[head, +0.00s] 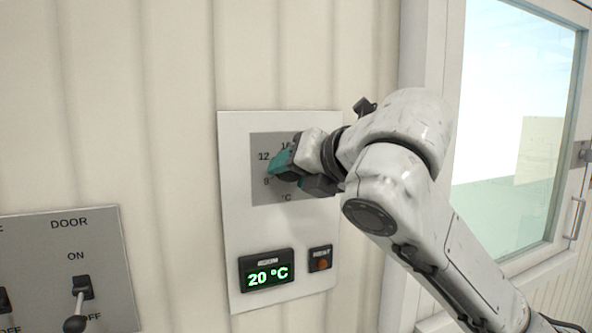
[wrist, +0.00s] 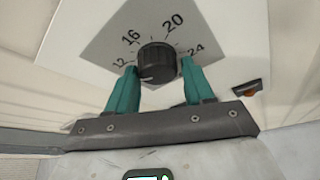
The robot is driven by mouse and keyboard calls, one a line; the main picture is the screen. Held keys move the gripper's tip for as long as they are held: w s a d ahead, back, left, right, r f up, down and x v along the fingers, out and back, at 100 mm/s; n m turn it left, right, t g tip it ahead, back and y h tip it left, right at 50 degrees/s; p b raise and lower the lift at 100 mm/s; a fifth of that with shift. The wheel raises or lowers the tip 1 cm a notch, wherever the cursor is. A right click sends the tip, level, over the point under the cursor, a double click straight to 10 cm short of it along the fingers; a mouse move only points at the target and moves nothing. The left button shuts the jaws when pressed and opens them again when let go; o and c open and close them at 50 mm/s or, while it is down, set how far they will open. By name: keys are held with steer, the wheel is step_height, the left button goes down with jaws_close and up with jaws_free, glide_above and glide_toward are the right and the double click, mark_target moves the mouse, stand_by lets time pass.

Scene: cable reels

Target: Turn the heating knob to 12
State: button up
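The heating knob (wrist: 157,64) is black and ribbed, on a grey dial plate (wrist: 98,38) with the numbers 12, 16, 20 and 24 showing in the wrist view. My gripper (wrist: 159,68) has teal fingers, one on each side of the knob, with a small gap seeming to show at each side. In the head view my gripper (head: 284,164) is at the dial and hides the knob; 8, 12 and part of 16 show on the dial plate (head: 262,142).
Below the dial, a display (head: 267,271) reads 20 °C, beside a HEAT indicator (head: 320,259) with an orange lamp. A DOOR switch panel (head: 105,255) is at lower left. A glazed door (head: 515,130) is at right. The wall left of the dial is clear.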

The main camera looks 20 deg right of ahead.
steer(key=shift+o, duration=1.3)
steer(key=shift+r, duration=0.1)
steer(key=b+v, duration=0.1)
steer(key=v, duration=1)
steer(key=shift+w, duration=0.1)
